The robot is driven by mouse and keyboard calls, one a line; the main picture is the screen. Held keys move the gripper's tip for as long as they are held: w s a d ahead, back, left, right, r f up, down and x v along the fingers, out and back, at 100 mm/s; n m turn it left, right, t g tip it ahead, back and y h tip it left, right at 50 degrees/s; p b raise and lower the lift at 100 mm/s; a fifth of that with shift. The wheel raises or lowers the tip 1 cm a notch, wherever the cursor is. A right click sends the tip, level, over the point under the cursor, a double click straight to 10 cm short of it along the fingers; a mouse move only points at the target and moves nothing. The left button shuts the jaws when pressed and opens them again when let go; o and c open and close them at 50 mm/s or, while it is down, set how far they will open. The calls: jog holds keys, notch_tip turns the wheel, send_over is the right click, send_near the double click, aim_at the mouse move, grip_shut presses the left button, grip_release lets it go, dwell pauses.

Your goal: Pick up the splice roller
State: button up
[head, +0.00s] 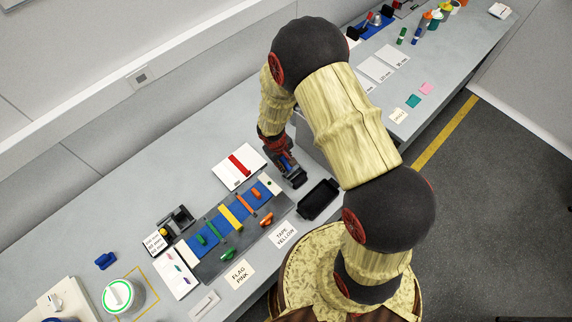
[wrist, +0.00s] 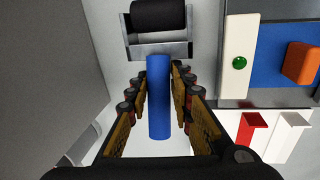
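The splice roller shows in the wrist view as a blue handle (wrist: 158,100) with a black roller (wrist: 158,14) in a grey metal bracket above it. My gripper (wrist: 159,75) has one finger on each side of the handle, and the fingertips appear to touch it. The black roller end sticks out beyond the fingertips. In the head view my gripper (head: 291,172) is low over the bench, right of the white card with the red bar. Only a bit of blue shows there, and most of the roller is hidden by my gripper.
A black open tray (head: 318,214) sits just right of my gripper. A dark board (head: 214,264) with a blue strip and coloured pieces lies to the left. A white card (head: 226,174) with a red bar is close by.

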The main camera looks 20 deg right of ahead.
grip_shut()
dwell(0.3)
